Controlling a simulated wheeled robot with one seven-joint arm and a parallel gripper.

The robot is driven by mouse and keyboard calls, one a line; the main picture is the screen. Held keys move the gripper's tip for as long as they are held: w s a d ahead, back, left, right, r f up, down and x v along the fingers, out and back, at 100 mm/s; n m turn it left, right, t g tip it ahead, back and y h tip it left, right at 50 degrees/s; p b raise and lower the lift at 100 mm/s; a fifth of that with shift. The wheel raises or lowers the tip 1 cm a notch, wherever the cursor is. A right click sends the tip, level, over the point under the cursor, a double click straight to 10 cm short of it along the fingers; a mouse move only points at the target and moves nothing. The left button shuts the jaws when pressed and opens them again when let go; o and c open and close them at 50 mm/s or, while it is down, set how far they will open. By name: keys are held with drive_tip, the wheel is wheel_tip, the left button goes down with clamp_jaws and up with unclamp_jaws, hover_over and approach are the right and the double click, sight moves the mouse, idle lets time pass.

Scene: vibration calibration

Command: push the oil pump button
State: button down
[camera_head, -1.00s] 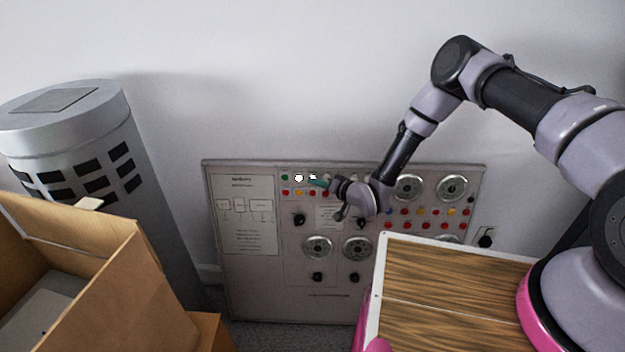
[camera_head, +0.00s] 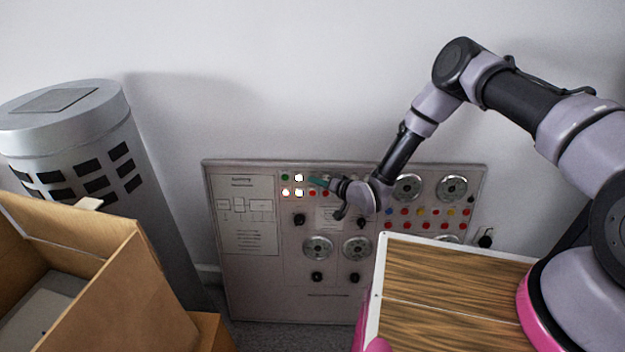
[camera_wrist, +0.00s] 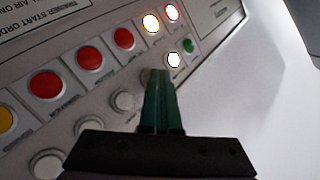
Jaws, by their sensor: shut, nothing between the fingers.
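The grey control panel (camera_head: 240,290) leans against the wall, with rows of small buttons along its top. My gripper (camera_head: 313,181) is shut and empty, its green fingertips at the upper button row. In the wrist view, the closed fingertips (camera_wrist: 160,73) reach the panel beside a lit white button (camera_wrist: 173,60) and a green button (camera_wrist: 189,45). Whether they touch a button I cannot tell; they hide part of the white row. Two lit buttons (camera_wrist: 151,23) stand at the end of the red row. No label identifies the oil pump button legibly.
An open cardboard box (camera_head: 125,270) and a grey cylinder (camera_head: 75,120) stand left of the panel. A wood-topped surface (camera_head: 450,285) with a white edge blocks the panel's lower right. The wall above is clear.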

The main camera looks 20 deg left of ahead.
drive_tip(key=shift+s, duration=0.1)
drive_tip(key=shift+s+d+r, duration=0.15)
drive_tip(key=shift+s+r, duration=0.05)
drive_tip(key=shift+s, duration=0.45)
drive_tip(key=s, duration=0.3)
drive_tip(key=s+d+r, duration=0.1)
drive_tip(key=shift+s+d, duration=0.1)
drive_tip(key=shift+s, duration=0.3)
drive_tip(key=shift+w, duration=0.1)
idle(0.3)
